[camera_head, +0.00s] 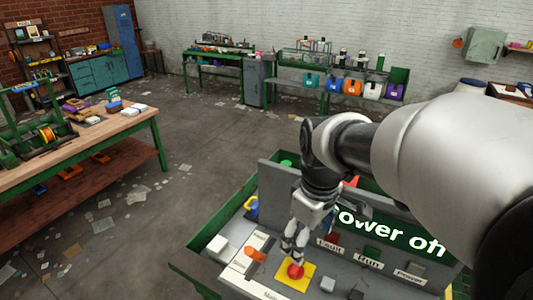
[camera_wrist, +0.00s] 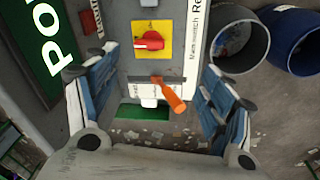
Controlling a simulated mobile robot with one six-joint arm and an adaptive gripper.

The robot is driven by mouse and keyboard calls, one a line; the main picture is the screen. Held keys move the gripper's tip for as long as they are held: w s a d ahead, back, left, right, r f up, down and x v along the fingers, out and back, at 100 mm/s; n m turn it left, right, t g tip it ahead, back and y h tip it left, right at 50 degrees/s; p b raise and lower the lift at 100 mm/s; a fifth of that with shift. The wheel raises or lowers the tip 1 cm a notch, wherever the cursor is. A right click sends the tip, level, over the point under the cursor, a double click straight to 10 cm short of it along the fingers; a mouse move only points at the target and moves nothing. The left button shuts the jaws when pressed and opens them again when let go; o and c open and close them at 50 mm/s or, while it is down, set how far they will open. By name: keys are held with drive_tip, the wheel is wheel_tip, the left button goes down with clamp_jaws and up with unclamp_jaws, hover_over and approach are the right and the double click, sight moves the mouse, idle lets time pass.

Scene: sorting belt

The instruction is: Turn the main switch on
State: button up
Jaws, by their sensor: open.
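The main switch is a red rotary knob (camera_wrist: 149,41) on a yellow square plate (camera_wrist: 150,24), with a "Main switch" label beside it. In the wrist view its bar lies roughly across the picture. The head view shows the red knob (camera_head: 296,271) on the sloping grey console, just below my gripper (camera_head: 294,243). In the wrist view my gripper (camera_wrist: 150,82) is open, its blue fingers wide apart at left and right. The knob lies ahead of them, and nothing is held.
An orange-handled lever (camera_wrist: 169,96) sits on the console near the switch. Labelled buttons, including a red one (camera_head: 333,238), sit right of it. Green side walls (camera_head: 213,222) edge the console. A wooden workbench (camera_head: 85,140) stands at left, with open floor between.

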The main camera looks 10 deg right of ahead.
sight(297, 267)
drive_tip(key=w+n+g+p, duration=0.1)
drive_tip(key=w+n+p, duration=0.2)
drive_tip(key=w+p, duration=0.2)
wheel_tip(297, 267, down, 16)
drive_tip(key=b, duration=0.2)
drive_tip(key=shift+b, duration=0.3)
drive_tip(key=c, duration=1.1)
drive_tip(key=shift+o, duration=0.2)
